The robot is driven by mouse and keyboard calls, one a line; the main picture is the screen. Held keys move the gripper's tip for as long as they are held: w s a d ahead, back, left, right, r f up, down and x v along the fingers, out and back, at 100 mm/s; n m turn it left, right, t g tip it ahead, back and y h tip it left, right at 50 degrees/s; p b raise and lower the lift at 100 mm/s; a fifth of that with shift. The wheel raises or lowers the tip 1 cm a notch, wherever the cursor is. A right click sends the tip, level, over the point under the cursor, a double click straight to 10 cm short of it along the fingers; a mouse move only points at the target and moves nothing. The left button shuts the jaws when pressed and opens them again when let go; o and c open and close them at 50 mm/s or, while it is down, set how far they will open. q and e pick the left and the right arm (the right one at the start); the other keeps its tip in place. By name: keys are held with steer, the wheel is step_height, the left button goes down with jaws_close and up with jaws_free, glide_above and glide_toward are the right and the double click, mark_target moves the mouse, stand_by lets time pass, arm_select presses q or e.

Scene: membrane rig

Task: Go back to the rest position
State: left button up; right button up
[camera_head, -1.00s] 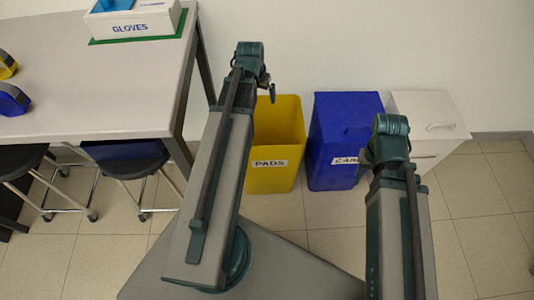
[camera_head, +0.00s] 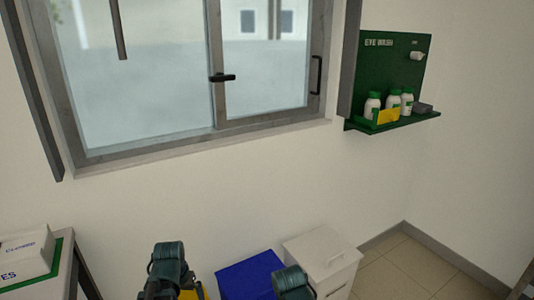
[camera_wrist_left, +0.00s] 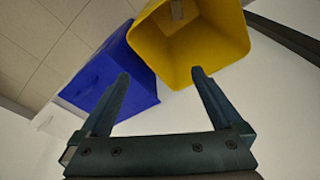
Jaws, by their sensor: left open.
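My left gripper (camera_wrist_left: 158,85) is open and empty in the left wrist view, its two fingers apart. The yellow bin (camera_wrist_left: 168,50) and the blue bin (camera_wrist_left: 95,80) show beyond the fingertips, apart from them. In the head view only the upper part of my left arm (camera_head: 167,265) shows at the bottom edge, and its gripper is out of the picture. Part of my right arm (camera_head: 290,282) shows to its right, and the right gripper is not in view.
The blue bin's lid (camera_head: 250,275) and a white bin (camera_head: 322,260) stand against the wall. A gloves box (camera_head: 25,255) sits on the table at the left. A window (camera_head: 200,80) and an eye wash shelf (camera_head: 392,122) are on the walls. Floor at the right is clear.

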arm_select(q)
steer(key=s+d+r+m+g+p, duration=0.1)
steer(key=s+d+r+m+p, duration=0.1)
steer(key=s+d+r+p, duration=0.3)
steer(key=s+d+r+m+g+y+p, duration=0.1)
steer(key=s+d+r+p, duration=0.5)
steer(key=d, duration=0.8)
step_height(320, 180, up, 5)
steer(key=shift+d+f+m+p, duration=0.25)
steer(key=shift+m+p, duration=0.25)
steer(key=shift+p, duration=0.55)
arm_select(e)
step_height(320, 180, up, 16)
